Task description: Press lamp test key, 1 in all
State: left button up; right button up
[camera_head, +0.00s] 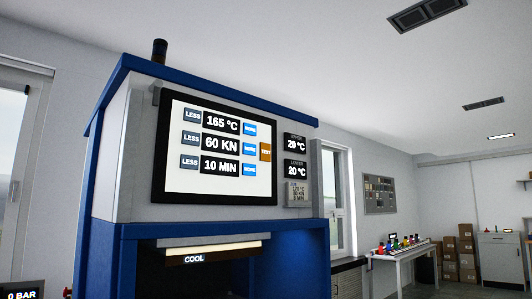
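A blue and grey lab press (118,215) stands in front of me. Its tilted touchscreen (215,185) shows 165 °C, 60 KN and 10 MIN, each with a grey LESS key and a blue MORE key. An orange-brown key (265,152) sits at the screen's right side; its label is too small to read. I cannot make out any key marked lamp test. A dark beacon lamp (160,50) stands on top of the press and looks unlit. Neither of my grippers is in view.
Below is a COOL label (194,259). A 0 BAR display (22,296) is at lower left. A white table (405,254) with colourful items and stacked boxes (466,245) stand behind.

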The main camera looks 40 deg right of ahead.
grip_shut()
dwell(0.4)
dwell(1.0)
